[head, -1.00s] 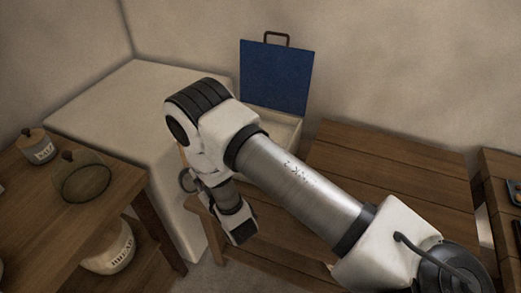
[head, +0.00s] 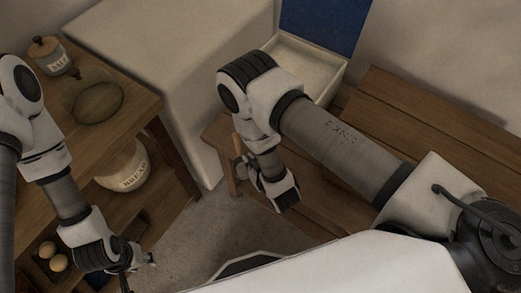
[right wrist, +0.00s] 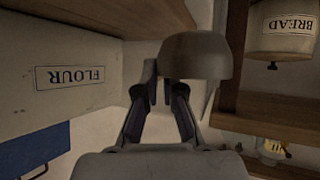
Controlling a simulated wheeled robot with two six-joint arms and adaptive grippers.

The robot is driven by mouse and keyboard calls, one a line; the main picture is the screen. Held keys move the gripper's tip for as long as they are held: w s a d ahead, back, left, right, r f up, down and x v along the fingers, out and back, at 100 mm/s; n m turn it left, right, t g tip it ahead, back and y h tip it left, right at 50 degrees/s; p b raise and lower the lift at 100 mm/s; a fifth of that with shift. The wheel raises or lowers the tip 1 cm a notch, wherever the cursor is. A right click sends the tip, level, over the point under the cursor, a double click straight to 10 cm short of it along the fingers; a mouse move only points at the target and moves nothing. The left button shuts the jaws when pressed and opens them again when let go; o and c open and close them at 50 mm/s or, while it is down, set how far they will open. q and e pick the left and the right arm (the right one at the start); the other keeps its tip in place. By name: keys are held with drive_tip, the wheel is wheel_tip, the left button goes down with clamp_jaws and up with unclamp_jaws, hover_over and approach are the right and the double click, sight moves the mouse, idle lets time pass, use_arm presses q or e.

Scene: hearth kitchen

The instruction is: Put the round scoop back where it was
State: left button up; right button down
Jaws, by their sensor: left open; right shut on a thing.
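My right gripper is shut on the round scoop, whose rounded bowl (right wrist: 196,57) shows past the fingertips (right wrist: 163,95) in the right wrist view. In the head view most of the scoop and the right fingers are hidden by my own right arm. The flour bin (head: 338,85) stands behind that arm with its blue lid (head: 320,25) up and pale flour showing inside. In the right wrist view its FLOUR label (right wrist: 70,77) appears upside down. My left gripper (head: 138,272) is open and empty at the lower left of the head view.
A wooden bench (head: 430,130) is at the right. At the left, a wooden table (head: 140,108) holds a SALT jar (head: 52,58) and a glass dome (head: 97,102). A BREAD crock (head: 125,168) and eggs (head: 53,256) are on its lower shelf. Bare floor (head: 195,235) lies between.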

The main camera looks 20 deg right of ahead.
drive_tip(key=w+d+b, duration=0.1)
drive_tip(key=b, duration=0.3)
drive_tip(key=w+d+f+b, duration=0.1)
drive_tip(key=b, duration=0.4)
drive_tip(key=w+d+b, duration=0.1)
drive_tip(key=w+b, duration=0.1)
drive_tip(key=b, duration=0.3)
drive_tip(key=shift+f, duration=0.35)
drive_tip(key=shift+w+d+b, duration=0.5)
drive_tip(key=shift+w+b, duration=0.25)
drive_tip(key=shift+b, duration=0.4)
drive_tip(key=w+d, duration=0.1)
drive_tip(key=w+d+r, duration=0.1)
drive_tip(key=shift+w, duration=0.3)
wheel_tip(320, 180, down, 3)
drive_tip(key=shift+f, duration=0.3)
drive_tip(key=c, duration=1.3)
unclamp_jaws()
